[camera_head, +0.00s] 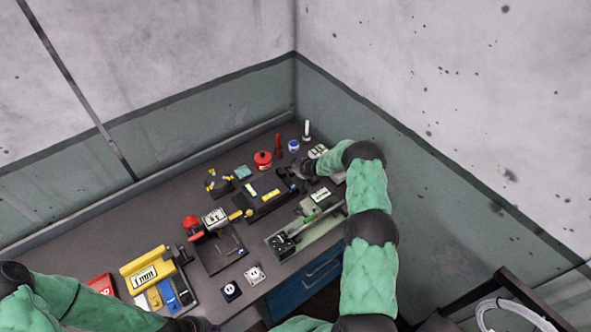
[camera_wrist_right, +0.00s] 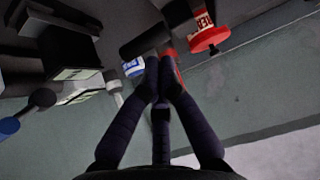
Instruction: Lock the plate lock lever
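I cannot tell for certain which part is the plate lock lever. A black fixture (camera_head: 266,195) with yellow labels sits mid-bench, with dark parts at its right end beside my right gripper (camera_head: 303,170). In the right wrist view, the fingertips of my right gripper (camera_wrist_right: 162,78) come together with no object visible between them. A red upright part shows just behind the tips; contact cannot be told. My left arm (camera_head: 95,305) crosses the lower left; only a dark end (camera_head: 190,324) shows at the bottom edge, so its finger state is unclear.
A red round piece (camera_head: 263,158) and a blue-and-white jar (camera_head: 293,146) stand behind the fixture. A device with a green handle (camera_head: 309,218) lies at the front right. A yellow device (camera_head: 146,268) is at the left. The walls close in behind and right.

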